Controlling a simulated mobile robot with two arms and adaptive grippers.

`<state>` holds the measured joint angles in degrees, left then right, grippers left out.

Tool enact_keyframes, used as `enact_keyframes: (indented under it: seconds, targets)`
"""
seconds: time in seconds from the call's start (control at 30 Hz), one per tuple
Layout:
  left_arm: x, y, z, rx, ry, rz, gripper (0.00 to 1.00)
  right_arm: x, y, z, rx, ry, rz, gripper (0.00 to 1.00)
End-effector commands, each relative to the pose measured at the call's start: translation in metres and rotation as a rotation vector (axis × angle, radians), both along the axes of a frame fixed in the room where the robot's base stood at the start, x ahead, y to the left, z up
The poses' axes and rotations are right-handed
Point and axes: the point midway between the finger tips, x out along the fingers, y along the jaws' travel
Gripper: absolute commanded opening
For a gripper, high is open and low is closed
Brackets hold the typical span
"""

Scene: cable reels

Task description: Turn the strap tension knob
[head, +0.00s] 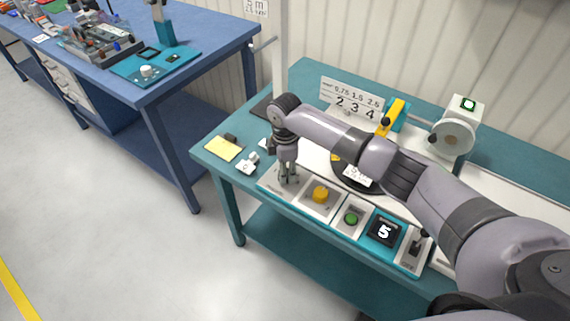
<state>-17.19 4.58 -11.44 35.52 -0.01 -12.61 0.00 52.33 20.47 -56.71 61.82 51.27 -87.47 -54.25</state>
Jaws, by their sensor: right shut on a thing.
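My right gripper (289,179) points down at the leftmost panel (270,183) of the control row on the teal bench. Its fingers are shut on a knob there, taken as the strap tension knob, which they hide almost wholly. The panel's label is too small to read. A yellow knob (320,194) on the panel just to the right stands clear of the fingers. My left gripper is not in view.
Right of the yellow knob are a green button (351,218), a display reading 5 (384,231) and a lever (416,246). A yellow note (224,149) and a white part (249,163) lie left. My forearm crosses above a dark reel (344,180).

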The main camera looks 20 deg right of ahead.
Motion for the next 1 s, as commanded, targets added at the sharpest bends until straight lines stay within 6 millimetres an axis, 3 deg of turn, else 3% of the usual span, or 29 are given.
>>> enact_keyframes:
  seconds: [0.23, 0.8, 0.83, 1.0]
  targets:
    - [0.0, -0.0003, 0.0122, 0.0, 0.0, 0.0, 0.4, 0.0002, 0.0003, 0.0018, 0.001, -0.001, -0.104, 0.05]
    - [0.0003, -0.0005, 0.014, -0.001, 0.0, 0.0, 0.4, 0.0009, -0.0001, 0.0006, 0.0, -0.003, -0.141, 0.05]
    - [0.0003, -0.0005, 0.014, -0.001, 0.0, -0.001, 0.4, 0.0009, -0.0001, 0.0006, 0.0, -0.003, -0.141, 0.34]
    - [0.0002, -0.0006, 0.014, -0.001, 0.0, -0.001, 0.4, 0.0007, 0.0, 0.0005, 0.0, -0.002, -0.14, 0.45]
